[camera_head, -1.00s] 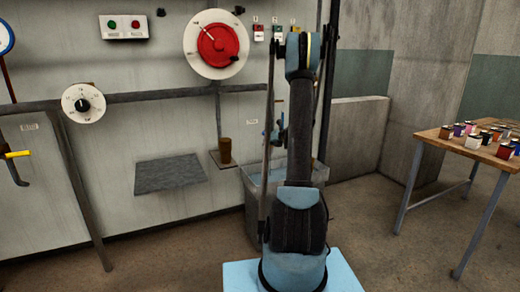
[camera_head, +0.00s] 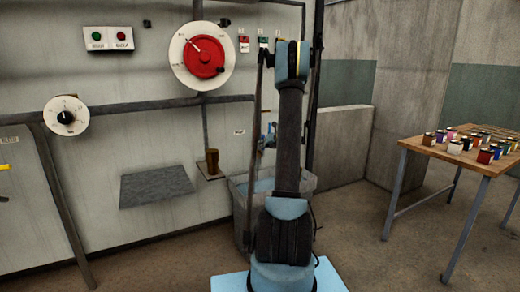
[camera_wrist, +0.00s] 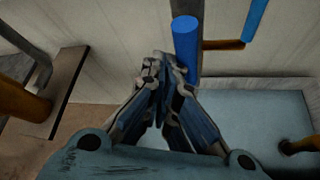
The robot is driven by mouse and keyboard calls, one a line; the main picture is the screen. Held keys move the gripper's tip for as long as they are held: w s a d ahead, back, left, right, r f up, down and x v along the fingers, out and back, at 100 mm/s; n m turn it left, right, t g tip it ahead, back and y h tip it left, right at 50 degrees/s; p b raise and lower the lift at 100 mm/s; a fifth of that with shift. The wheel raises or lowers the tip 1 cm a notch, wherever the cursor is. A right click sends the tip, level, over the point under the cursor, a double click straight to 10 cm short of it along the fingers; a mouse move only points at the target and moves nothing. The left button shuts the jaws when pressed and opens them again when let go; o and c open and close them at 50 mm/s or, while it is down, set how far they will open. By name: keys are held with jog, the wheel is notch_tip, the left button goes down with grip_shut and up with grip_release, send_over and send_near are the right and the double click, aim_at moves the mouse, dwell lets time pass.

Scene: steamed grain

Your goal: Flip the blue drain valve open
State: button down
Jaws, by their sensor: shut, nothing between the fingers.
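The blue drain valve (camera_head: 268,137) is on the wall pipework above a grey tub, partly hidden behind my arm in the head view. In the wrist view a blue cylinder (camera_wrist: 186,42) stands just beyond my fingertips, and a blue bar (camera_wrist: 255,18) lies to its upper right. A brown stem (camera_wrist: 222,44) runs between them. I cannot tell which blue part is the lever. My gripper (camera_wrist: 163,68) is shut and empty, its tips close below and left of the blue cylinder. Whether they touch is unclear. My gripper is not clearly seen in the head view.
The grey tub (camera_head: 238,185) holds pale blue water, also seen in the wrist view (camera_wrist: 255,115). A brown cup (camera_head: 212,161) stands on a small ledge to its left. A red dial (camera_head: 203,57) is above. A wooden table (camera_head: 480,160) with jars is at right.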

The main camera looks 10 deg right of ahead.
jog(key=shift+w+d+r, duration=0.1)
jog(key=shift+w+d, duration=0.05)
jog(key=shift+d, duration=0.15)
dwell(0.4)
jog(key=s+a, duration=0.2)
jog(key=a, duration=0.2)
jog(key=s+d, duration=0.7)
dwell(0.4)
